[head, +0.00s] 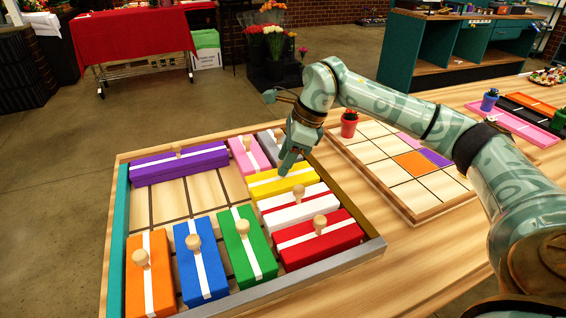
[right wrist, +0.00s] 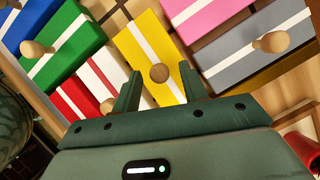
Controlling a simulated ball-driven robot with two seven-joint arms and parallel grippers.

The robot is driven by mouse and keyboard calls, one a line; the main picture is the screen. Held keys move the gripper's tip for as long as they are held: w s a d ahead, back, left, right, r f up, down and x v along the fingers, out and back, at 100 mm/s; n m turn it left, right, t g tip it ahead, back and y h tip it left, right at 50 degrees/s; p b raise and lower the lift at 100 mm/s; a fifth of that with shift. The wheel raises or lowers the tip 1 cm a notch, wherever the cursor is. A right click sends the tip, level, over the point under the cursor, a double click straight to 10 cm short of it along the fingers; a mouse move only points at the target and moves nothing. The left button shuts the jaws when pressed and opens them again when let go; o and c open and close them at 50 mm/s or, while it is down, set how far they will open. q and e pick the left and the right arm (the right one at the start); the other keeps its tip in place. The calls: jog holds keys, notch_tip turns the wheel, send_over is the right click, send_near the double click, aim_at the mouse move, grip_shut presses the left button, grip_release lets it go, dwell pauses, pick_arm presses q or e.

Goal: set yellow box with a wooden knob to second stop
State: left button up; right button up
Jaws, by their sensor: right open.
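The yellow box (head: 284,184) with a white stripe lies in the right part of the wooden tray (head: 287,292), just behind the white-and-red box (head: 290,208). My right gripper (head: 287,166) is over it and hides its knob in the head view. In the right wrist view the yellow box (right wrist: 146,45) shows its round wooden knob (right wrist: 159,73). The fingers of my right gripper (right wrist: 160,83) are open, one on each side of the knob, with a gap to it. Their height against the knob is unclear. My left gripper is out of view.
Purple (head: 180,164), pink (head: 247,155), grey (head: 275,146), red (head: 318,240), green (head: 246,246), blue (head: 201,260) and orange (head: 150,275) boxes share the tray. A bare slatted area (head: 180,203) lies left of the yellow box. A gridded board (head: 400,182) is at right.

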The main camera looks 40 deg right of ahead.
aim_at(257, 185)
jog(key=shift+a+f, duration=0.1)
jog(key=shift+f, duration=0.15)
